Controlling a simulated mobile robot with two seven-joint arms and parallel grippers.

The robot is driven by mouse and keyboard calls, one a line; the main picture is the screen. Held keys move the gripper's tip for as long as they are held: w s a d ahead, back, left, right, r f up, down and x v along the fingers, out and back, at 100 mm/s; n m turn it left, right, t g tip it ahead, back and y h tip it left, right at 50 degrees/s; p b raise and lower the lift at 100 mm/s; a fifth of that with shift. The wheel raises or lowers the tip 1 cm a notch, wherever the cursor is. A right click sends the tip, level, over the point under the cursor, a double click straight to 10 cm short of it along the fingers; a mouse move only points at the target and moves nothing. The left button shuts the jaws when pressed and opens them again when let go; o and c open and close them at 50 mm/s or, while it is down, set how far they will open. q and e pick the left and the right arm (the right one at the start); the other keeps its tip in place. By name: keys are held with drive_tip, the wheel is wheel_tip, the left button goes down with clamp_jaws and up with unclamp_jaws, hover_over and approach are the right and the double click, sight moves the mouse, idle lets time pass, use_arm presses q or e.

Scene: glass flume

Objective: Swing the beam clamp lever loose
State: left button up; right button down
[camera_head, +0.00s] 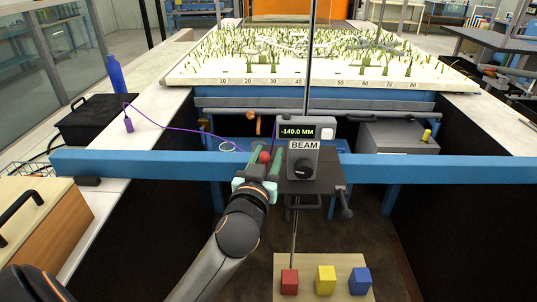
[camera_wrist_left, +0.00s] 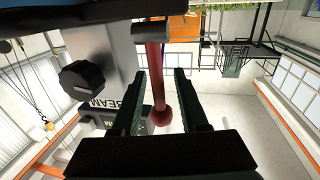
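The beam clamp lever is a red rod with a round red knob. In the left wrist view the lever (camera_wrist_left: 156,75) hangs from a dark cylindrical pivot, and its knob lies between my fingers. In the head view the red knob (camera_head: 265,157) shows at the front of the blue beam (camera_head: 130,166), left of the grey BEAM box (camera_head: 303,158). My left gripper (camera_head: 262,168) is around the lever. In the left wrist view its two dark green fingers (camera_wrist_left: 162,105) stand apart, with gaps beside the rod; it is open. My right gripper is in neither view.
The BEAM box reads -140.0 MM and has a black dial (camera_head: 302,169). A dark carriage plate (camera_head: 325,178) with a handle sits right of the gripper. Red, yellow and blue cubes (camera_head: 326,280) lie on a board below. A purple cable (camera_head: 165,127) runs on the left.

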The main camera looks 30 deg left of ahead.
use_arm(q)
clamp_jaws()
drive_tip(key=shift+r, duration=0.25)
idle(1.0)
